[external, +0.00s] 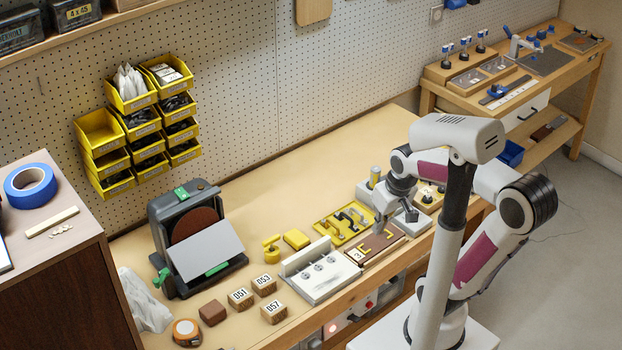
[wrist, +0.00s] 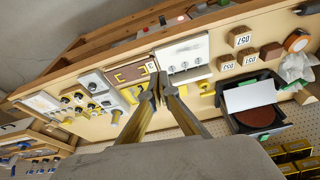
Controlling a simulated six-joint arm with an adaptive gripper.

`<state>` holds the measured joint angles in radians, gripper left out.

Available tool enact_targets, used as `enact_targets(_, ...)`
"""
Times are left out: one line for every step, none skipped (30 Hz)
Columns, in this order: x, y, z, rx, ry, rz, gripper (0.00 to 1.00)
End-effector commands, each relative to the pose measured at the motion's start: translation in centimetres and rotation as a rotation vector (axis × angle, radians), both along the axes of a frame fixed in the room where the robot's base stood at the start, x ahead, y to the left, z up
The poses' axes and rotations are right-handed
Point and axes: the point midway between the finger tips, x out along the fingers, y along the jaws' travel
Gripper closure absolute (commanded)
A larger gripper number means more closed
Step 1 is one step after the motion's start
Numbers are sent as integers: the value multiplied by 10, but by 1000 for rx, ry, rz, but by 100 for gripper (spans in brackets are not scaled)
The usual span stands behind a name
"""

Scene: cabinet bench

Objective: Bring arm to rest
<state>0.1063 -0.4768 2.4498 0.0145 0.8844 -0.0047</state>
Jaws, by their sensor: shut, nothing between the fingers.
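My gripper (external: 381,222) hangs over the bench near the brown board (external: 378,243) with yellow pieces, marked 3. In the wrist view my gripper (wrist: 158,84) has its two fingertips together, with nothing between them. My arm is bent, with its elbow out to the right and its wrist reaching left over the bench. In the wrist view the fingertips overlap the bench near the brown board (wrist: 130,73) and the white fixture (wrist: 185,55). I cannot tell the exact height of the fingertips above the board.
The white fixture (external: 322,272), a yellow tray (external: 340,222), numbered wooden blocks (external: 240,298) and a grey sanding machine (external: 160,212) stand on the bench. Yellow bins (external: 100,135) hang on the pegboard. The bench's back strip is clear. A second bench (external: 560,75) stands at the far right.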

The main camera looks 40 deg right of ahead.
Motion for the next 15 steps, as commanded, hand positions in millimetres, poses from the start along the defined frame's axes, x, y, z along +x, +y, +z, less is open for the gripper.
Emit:
enact_targets(-5, 2, 4, -4, -19, 9, 100)
enact_targets(-7, 4, 6, -6, -27, 13, 100)
enact_targets(-10, 5, 9, -9, -40, 21, 100)
enact_targets(-13, 6, 11, -11, -49, 27, 100)
enact_targets(-15, 8, 13, -13, -60, 33, 100)
enact_targets(-17, 9, 16, -16, -76, 41, 100)
enact_targets(-19, 10, 18, -18, -88, 46, 100)
enact_targets(-20, 12, 20, -19, -100, 53, 100)
enact_targets(-22, 13, 23, -21, -117, 60, 100)
enact_targets(-23, 14, 25, -22, -128, 65, 100)
enact_targets(-25, 15, 27, -23, -139, 70, 100)
enact_targets(-26, 17, 30, -23, -153, 75, 100)
enact_targets(-26, 18, 32, -23, -163, 81, 100)
enact_targets(-27, 19, 34, -23, -174, 84, 100)
enact_targets(-27, 20, 37, -24, -184, 89, 100)
